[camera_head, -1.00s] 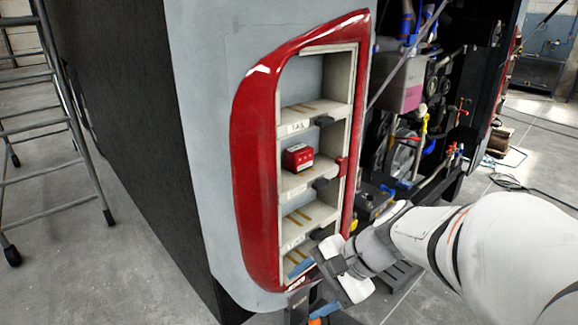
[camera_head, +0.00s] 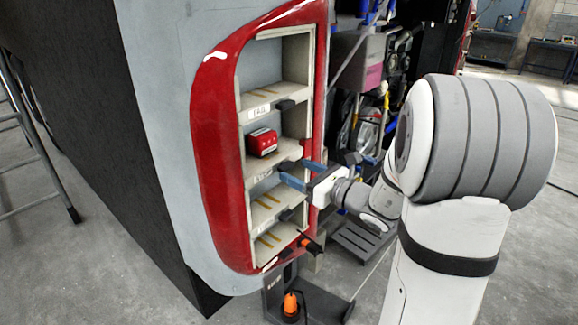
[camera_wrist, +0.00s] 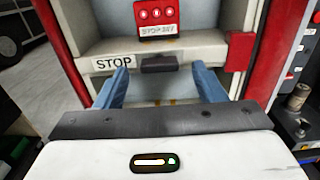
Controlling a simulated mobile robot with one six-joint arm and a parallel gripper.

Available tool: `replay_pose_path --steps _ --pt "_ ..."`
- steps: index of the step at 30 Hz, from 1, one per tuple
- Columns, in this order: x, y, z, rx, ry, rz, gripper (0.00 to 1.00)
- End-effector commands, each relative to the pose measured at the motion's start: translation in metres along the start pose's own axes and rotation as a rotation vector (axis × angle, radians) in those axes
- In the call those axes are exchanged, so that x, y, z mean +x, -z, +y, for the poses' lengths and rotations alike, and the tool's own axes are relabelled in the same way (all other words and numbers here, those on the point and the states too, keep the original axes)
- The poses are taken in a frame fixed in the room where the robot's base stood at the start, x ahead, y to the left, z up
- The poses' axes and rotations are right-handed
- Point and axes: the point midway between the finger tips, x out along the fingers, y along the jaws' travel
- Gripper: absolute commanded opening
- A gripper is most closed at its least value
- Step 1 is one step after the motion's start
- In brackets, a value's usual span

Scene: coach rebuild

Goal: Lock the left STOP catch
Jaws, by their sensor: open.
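The STOP catch is a dark grey block (camera_wrist: 158,63) on the front edge of the shelf, right of the white STOP label (camera_wrist: 113,64). In the wrist view it lies ahead of and between my blue fingers. In the head view my fingers largely hide it. My gripper (camera_wrist: 161,84) is open and empty, facing the shelf edge from the front; it also shows in the head view (camera_head: 293,173). A red module (camera_wrist: 157,18) with STOP lettering sits on the shelf above the catch; it shows in the head view too (camera_head: 262,142). I see no contact with the catch.
The red-rimmed lamp housing (camera_head: 213,150) has more shelves, with dark catches above (camera_head: 285,104) and below (camera_head: 287,215). A red tab (camera_wrist: 240,51) stands right of the catch. A dark stand (camera_head: 325,301) with an orange item (camera_head: 290,304) is below. The engine bay is at right.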

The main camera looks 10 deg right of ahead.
Motion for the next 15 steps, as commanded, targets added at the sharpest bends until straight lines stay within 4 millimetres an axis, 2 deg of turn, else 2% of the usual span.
replay_pose_path --steps 1,6,15 --pt "0.009 -0.001 0.002 0.000 -0.005 0.001 0.64" --pt "0.026 0.000 0.001 -0.001 -0.003 0.001 0.64" --pt "0.031 0.000 0.001 -0.002 -0.002 0.001 0.64"
